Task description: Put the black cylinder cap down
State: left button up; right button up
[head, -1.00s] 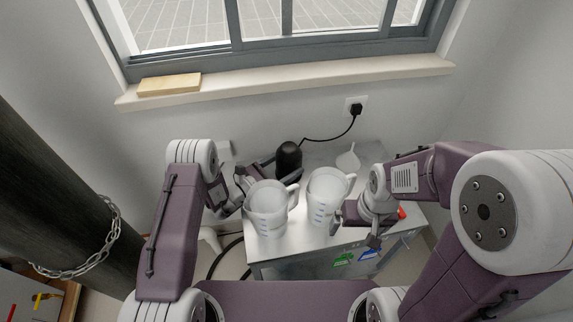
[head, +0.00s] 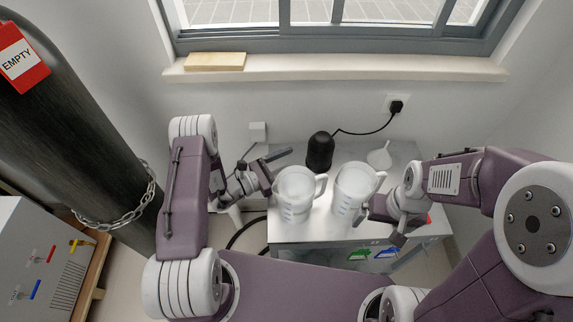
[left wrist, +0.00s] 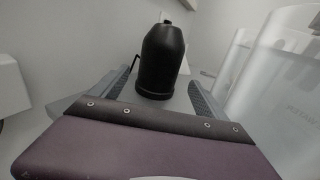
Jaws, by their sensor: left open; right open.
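The black cylinder cap (head: 320,150) stands upright on the grey metal table (head: 300,232), towards its back edge. My left gripper (head: 281,164) is open to the left of the cap, with its fingers pointing towards it and a gap between them. In the left wrist view the cap (left wrist: 162,62) stands beyond the two spread fingers (left wrist: 158,100), centred between them and free of them. My right gripper (head: 381,226) is open at the table's front right, by the right jug. No object shows in it.
Two translucent measuring jugs, a left one (head: 295,194) and a right one (head: 354,190), stand in front of the cap. A white funnel (head: 380,158) lies behind them. A black cable and plug (head: 396,106) are on the wall. A chained dark gas cylinder (head: 75,120) stands left.

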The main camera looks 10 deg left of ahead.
pick_arm(q)
jog(key=shift+v, duration=1.25)
pick_arm(e)
jog(key=shift+r, duration=0.15)
